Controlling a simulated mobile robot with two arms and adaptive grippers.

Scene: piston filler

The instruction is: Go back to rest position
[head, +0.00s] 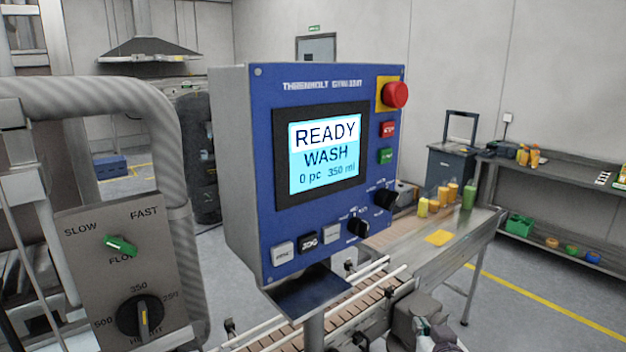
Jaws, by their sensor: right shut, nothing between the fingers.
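The blue control panel (258,190) stands in the middle on a post. Its screen (323,155) reads READY, WASH, 0 pc, 350 ml. A red emergency button (396,95) is at its upper right, with two dark knobs (358,228) and several push buttons lower down. My right gripper (432,335) shows partly at the bottom edge, right of the conveyor. It is shut and empty, apart from the panel. My left gripper is not in the picture.
A grey plate with a green flow lever (121,245) and a black dial (141,316) stands at left beside a thick grey pipe (165,120). A conveyor (350,318) runs behind the panel to a table (480,229) with filled containers. A shelf (570,170) stands at right.

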